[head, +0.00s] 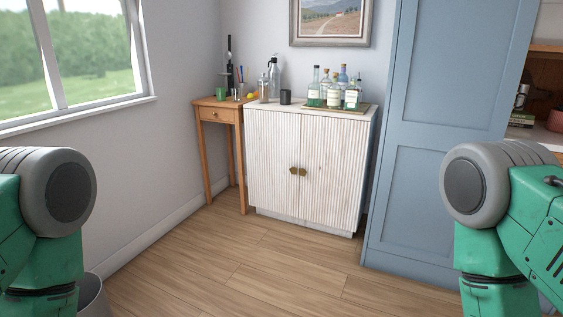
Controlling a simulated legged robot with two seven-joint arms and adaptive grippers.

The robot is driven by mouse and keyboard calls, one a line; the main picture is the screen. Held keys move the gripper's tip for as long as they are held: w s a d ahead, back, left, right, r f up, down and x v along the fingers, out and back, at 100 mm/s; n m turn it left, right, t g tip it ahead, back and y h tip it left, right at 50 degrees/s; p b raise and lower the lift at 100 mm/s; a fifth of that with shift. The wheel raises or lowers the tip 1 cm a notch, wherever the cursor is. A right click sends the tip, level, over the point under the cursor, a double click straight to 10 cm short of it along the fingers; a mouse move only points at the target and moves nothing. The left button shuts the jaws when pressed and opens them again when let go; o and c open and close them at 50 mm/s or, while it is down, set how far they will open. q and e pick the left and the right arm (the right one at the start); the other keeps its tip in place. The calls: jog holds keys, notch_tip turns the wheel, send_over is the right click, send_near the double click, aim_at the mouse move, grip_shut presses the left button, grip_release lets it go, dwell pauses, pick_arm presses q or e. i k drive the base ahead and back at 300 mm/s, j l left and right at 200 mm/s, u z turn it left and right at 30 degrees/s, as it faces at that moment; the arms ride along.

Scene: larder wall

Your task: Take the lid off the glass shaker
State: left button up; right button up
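What looks like the glass shaker (263,88) stands upright at the left end of the top of a white ribbed cabinet (275,165), across the room. It is small and far off; its top looks capped, but I cannot make out the lid's edge clearly. A taller silvery bottle (275,79) stands close behind it to the right. Only green and grey links of my two arms show, at the left and right edges. Both grippers are outside the picture, far from the shaker.
A dark cup (286,97) and a tray of bottles (335,90) share the cabinet top. A wooden side table (217,115) with a green mug (221,94) stands left. A blue door or tall cupboard (440,140) is right. Wooden floor (245,265) before the cabinet is clear.

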aim_at(263, 87)
jog(key=i, duration=2.2)
jog(key=l+z, duration=0.05)
jog(key=l, duration=0.05)
